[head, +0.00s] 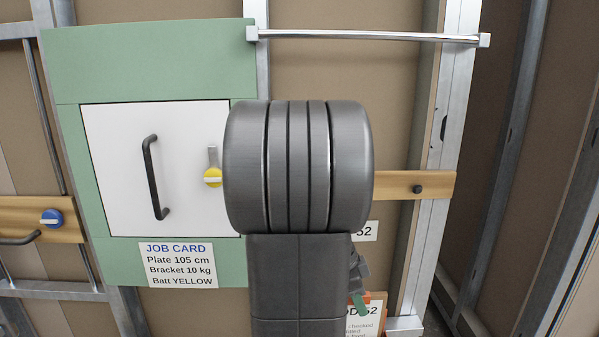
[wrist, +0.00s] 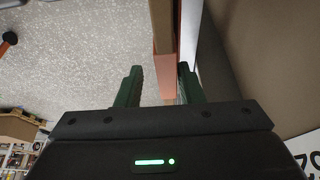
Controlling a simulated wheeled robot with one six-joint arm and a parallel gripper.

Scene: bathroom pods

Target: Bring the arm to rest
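My arm's grey column and rounded joint fill the middle of the head view and hide much of the wall behind. My gripper shows in the wrist view (wrist: 158,84) with its two dark green fingers apart and nothing held between them. An orange-brown edge (wrist: 167,78) shows beyond the gap between the fingers; I cannot tell how far off it is. In the head view only a small grey and green part of my gripper (head: 358,287) shows, low beside the arm, in front of an orange-edged card (head: 366,322).
A job card (head: 178,265) is below. A chrome rail (head: 370,36) crosses above. Speckled floor (wrist: 80,60) shows in the wrist view.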

